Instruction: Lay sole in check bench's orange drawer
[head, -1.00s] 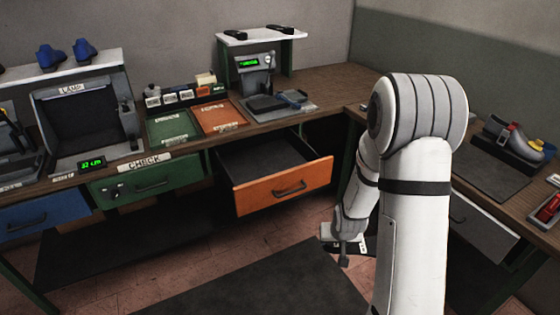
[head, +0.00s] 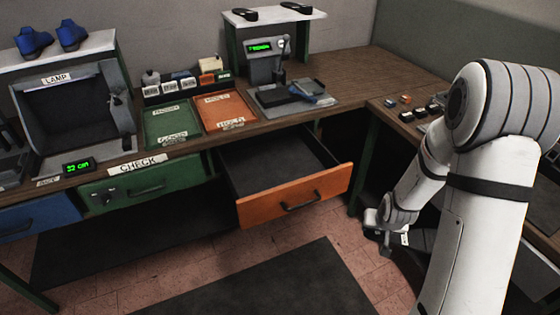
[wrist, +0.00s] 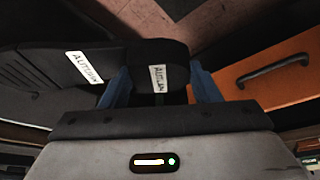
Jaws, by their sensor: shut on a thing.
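My gripper (head: 382,238) hangs low at the right of the open drawer, in front of the bench. In the wrist view its blue fingers (wrist: 160,88) are shut on the sole (wrist: 145,55), a black piece with white labels that reaches out to the left. In the head view the sole is a dark shape (head: 422,241) partly hidden by my arm. The check bench's orange drawer (head: 295,201) is pulled out, and its dark floor looks empty. Its orange front (wrist: 272,75) also shows at the right of the wrist view, apart from the sole.
The bench carries a green tray (head: 172,128), an orange tray (head: 225,112), a lamp box (head: 75,110) and a gauge with a green display (head: 262,55). A closed green drawer (head: 150,188) is left of the open one. Another worktop (head: 400,105) stands at the right.

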